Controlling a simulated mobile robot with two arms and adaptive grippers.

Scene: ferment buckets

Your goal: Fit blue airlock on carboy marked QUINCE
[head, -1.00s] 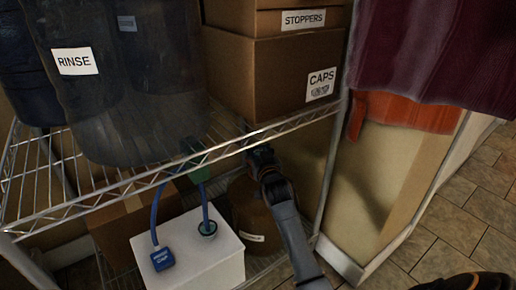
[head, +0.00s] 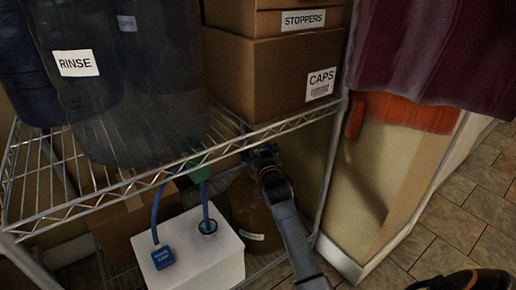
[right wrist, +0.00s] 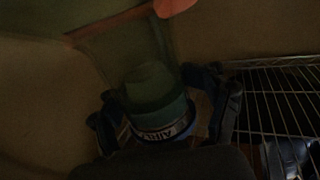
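My right gripper (head: 262,155) is under the front edge of the upper wire shelf, above a brown rounded vessel (head: 245,205). The small label on that vessel is too small to read. In the right wrist view, the fingers of my right gripper (right wrist: 168,100) stand on both sides of a dark teal cylinder (right wrist: 158,90) and appear to be closed on it. A white band at its near end reads "AIRL", partly hidden, with a bluish rim. I take it for the airlock. No label reading QUINCE can be read.
A white box (head: 190,255) with blue tubing (head: 156,215) and a blue tag (head: 162,257) stands left of the vessel. Above are the RINSE carboy (head: 130,110) and the CAPS box (head: 270,75). The shelf's front rail (head: 240,146) passes close to my gripper.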

